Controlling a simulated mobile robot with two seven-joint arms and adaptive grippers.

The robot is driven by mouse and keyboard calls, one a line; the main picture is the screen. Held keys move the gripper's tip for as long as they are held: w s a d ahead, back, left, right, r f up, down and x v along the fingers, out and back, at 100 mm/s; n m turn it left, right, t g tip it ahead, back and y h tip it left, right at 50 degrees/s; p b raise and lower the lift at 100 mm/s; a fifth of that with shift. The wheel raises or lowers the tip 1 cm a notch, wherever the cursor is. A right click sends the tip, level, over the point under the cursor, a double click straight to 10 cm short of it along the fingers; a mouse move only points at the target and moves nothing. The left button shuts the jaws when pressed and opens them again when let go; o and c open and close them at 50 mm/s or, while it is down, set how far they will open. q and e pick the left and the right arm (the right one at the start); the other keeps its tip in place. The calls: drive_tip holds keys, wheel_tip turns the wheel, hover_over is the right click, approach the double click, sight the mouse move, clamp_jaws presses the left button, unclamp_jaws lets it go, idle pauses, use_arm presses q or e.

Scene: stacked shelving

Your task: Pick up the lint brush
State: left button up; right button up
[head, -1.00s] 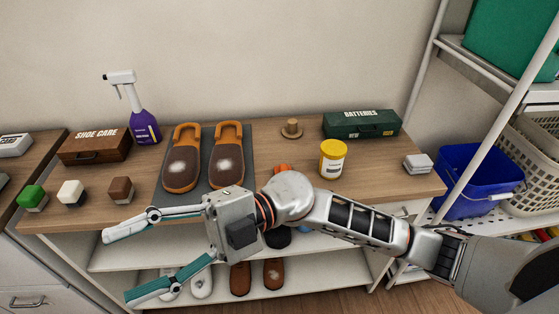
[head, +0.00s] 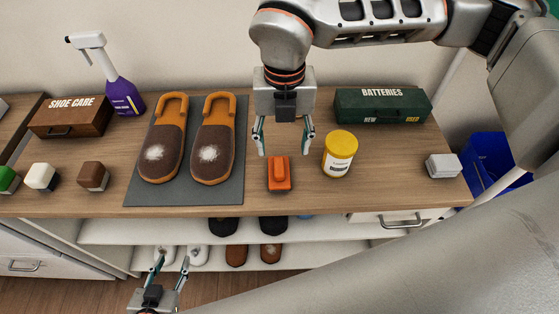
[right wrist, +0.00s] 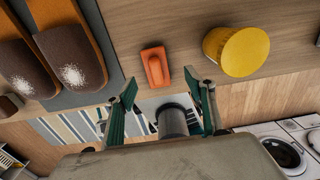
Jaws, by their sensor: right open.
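The lint brush, an orange block with a raised grip (head: 279,173), lies on the wooden shelf top near its front edge, between the slippers and a yellow-lidded jar. It also shows in the right wrist view (right wrist: 155,66), just beyond the fingertips. My right gripper (head: 285,150) is open and empty, pointing down, with its fingertips on either side just above and behind the brush in the head view. The right wrist view shows its fingers (right wrist: 160,88) spread apart. My left gripper (head: 170,265) is open and empty, low in front of the unit.
Brown slippers (head: 212,145) lie on a grey mat (head: 232,193) left of the brush. The yellow-lidded jar (head: 339,155) stands close on its right. A green batteries box (head: 382,107) is behind. Shoes (head: 237,255) sit on the lower shelf.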

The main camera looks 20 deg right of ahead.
sight(279, 165)
drive_tip(key=f, duration=0.4)
drive_tip(key=a+f+p, duration=0.1)
drive_tip(key=f, duration=0.1)
drive_tip(key=shift+s+f, duration=0.35)
drive_tip(key=shift+f, duration=0.4)
drive_tip(key=c, duration=1.2)
